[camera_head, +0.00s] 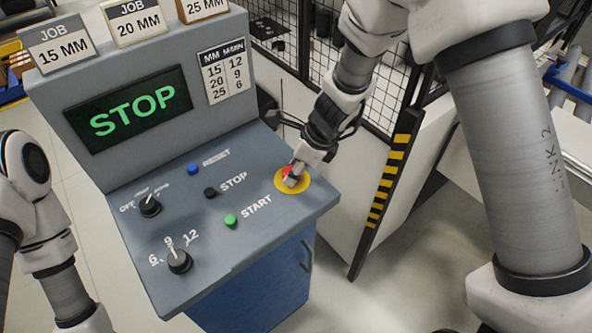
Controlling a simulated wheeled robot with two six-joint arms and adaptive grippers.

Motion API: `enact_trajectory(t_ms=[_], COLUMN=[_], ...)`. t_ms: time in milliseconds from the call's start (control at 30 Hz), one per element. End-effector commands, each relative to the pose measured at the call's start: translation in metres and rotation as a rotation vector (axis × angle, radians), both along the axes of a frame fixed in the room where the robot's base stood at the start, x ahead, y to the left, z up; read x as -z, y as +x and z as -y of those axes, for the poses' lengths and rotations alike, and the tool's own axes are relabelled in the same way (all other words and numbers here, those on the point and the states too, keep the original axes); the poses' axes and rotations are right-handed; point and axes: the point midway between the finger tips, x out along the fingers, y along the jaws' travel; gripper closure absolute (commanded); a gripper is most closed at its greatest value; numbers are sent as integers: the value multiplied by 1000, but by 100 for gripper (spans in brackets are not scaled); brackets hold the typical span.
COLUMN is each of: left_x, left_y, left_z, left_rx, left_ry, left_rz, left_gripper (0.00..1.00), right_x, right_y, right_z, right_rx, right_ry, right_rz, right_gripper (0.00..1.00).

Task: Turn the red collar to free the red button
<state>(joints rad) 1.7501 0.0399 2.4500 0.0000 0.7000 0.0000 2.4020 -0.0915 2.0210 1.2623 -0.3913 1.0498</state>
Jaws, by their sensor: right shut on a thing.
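The red button with its red collar (287,171) sits on a round yellow plate (291,188) at the right side of the sloped control panel. My right gripper (293,178) is over it from the upper right, with its fingers shut on the red collar. The fingers hide much of the red part, so its turn angle cannot be told. The screen (133,110) shows STOP in green. My left arm comes in at the left edge, and its gripper is out of the picture.
The panel (270,225) also bears a blue RESET button (193,169), a black STOP button (210,192), a green START button (231,221) and two black knobs (149,206). JOB cards stand on top. A fence (375,100) and a yellow-black striped post (385,190) stand close right.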

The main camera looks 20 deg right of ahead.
Motion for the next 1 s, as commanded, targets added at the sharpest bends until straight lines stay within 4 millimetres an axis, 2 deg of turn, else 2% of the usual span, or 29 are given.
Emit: enact_trajectory(t_ms=[33,200,500,1000], left_x=[7,17,25,28], left_y=[0,0,0,0], left_z=[0,0,0,0], left_rx=[0,0,0,0], left_ry=[0,0,0,0], left_rz=[0,0,0,0], left_gripper=[60,60,60,60], right_x=[4,3,1,0], right_y=[0,-1,-1,-1], right_z=[-1,-1,-2,-2], right_rx=[30,158,347,433], right_ry=[1,0,1,3], right_rz=[1,2,0,1], right_gripper=[91,91,91,91])
